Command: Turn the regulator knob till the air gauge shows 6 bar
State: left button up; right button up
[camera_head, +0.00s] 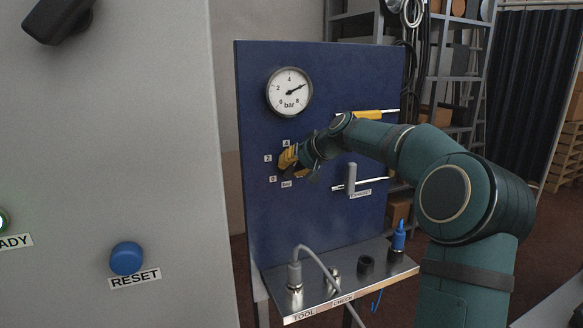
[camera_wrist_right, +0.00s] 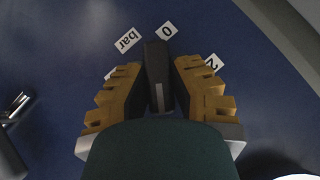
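The air gauge (camera_head: 289,92) is a round white dial at the upper left of the blue panel. Its needle points to the upper right, past the 4, covering the spot where a 6 would sit. My left gripper is not in view.
The blue panel (camera_head: 340,90) also carries a grey lever handle (camera_head: 350,178) and a yellow handle (camera_head: 368,115) close to my right arm. A metal shelf (camera_head: 385,275) below holds fittings, a grey hose (camera_head: 320,262) and a blue-topped piece (camera_head: 398,238). A grey cabinet stands left.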

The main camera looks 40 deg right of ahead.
jog(key=o, duration=0.5)
jog(key=shift+f, duration=0.1)
jog(key=shift+c, duration=0.2)
jog(key=v, duration=1.2)
